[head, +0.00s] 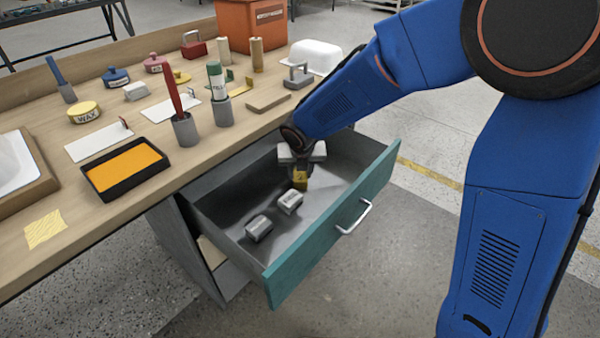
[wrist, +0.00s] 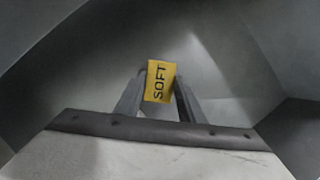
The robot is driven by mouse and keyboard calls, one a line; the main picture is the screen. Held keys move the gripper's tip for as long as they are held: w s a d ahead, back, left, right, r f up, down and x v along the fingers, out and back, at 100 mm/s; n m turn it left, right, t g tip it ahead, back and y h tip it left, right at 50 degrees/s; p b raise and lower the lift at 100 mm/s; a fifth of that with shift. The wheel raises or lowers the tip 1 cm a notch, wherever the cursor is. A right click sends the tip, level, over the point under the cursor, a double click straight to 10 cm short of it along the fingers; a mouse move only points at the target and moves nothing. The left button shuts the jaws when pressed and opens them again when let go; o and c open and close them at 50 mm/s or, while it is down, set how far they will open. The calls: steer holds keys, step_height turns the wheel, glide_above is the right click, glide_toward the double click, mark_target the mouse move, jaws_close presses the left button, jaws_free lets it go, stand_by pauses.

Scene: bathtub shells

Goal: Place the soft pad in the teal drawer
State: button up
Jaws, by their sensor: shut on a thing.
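The soft pad (head: 300,180) is a small yellow block. In the wrist view the soft pad (wrist: 159,81) shows the word SOFT, between the two fingers. My gripper (head: 299,172) is shut on it and holds it inside the open drawer's outline, near the back right part. The teal drawer (head: 318,245) is pulled out under the bench, with a teal front, a metal handle and a grey inside. I cannot tell whether the pad touches the drawer floor. In the wrist view my gripper (wrist: 158,90) has grey drawer walls around it.
Two grey blocks lie in the drawer, one at the front left (head: 259,228) and one nearer the pad (head: 290,201). The bench top (head: 235,135) above holds cups with tools, an orange-filled tray (head: 125,170) and a grey-handled block (head: 298,76). The drawer's right part is clear.

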steer(key=shift+f, duration=0.1)
steer(key=o, duration=0.9)
steer(key=shift+f, duration=0.1)
steer(key=shift+o, duration=0.2)
steer(key=v, duration=1.2)
